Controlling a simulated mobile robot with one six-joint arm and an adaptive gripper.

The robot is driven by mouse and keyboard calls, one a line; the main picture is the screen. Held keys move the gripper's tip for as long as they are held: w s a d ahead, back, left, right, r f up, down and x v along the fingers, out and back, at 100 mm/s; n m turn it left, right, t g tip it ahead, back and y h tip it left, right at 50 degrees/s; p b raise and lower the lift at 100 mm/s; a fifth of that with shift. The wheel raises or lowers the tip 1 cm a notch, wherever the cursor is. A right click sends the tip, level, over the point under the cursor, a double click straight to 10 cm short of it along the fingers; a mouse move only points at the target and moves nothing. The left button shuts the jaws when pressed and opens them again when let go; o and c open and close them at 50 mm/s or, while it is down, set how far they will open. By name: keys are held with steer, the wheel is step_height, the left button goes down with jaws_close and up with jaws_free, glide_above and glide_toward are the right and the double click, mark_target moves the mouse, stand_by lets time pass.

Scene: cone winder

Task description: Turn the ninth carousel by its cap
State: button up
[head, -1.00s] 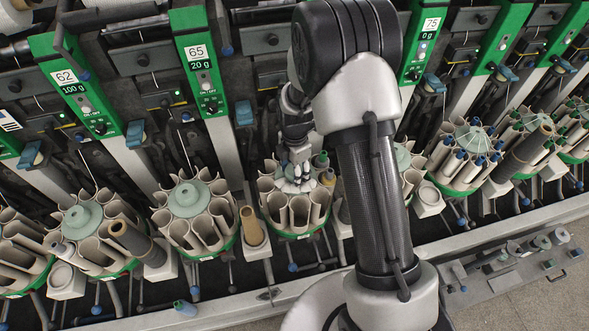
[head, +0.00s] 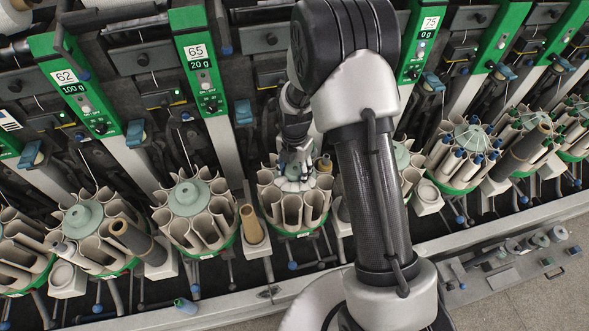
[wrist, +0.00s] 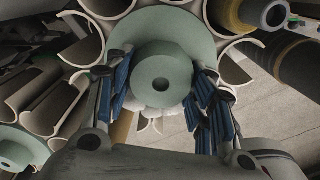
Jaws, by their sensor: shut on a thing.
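The carousel under my arm is a ring of beige open tubes (head: 291,208) on a green base, in the middle of the head view. Its round grey-green cap (wrist: 160,72) with a central hole fills the middle of the wrist view. My gripper (head: 295,178) is over the carousel's centre. In the wrist view its blue-padded fingers (wrist: 160,92) are shut on the cap, one on each side. A tan-topped bobbin (head: 324,164) stands in the carousel's right back side. My gripper hides most of the cap in the head view.
Other carousels stand close on the left (head: 189,198) and right (head: 462,157). A tan cone (head: 251,224) stands just left of the gripped carousel. Numbered green panels (head: 200,65) rise behind.

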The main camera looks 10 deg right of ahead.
steer(key=o, duration=1.5)
steer(key=shift+r, duration=6)
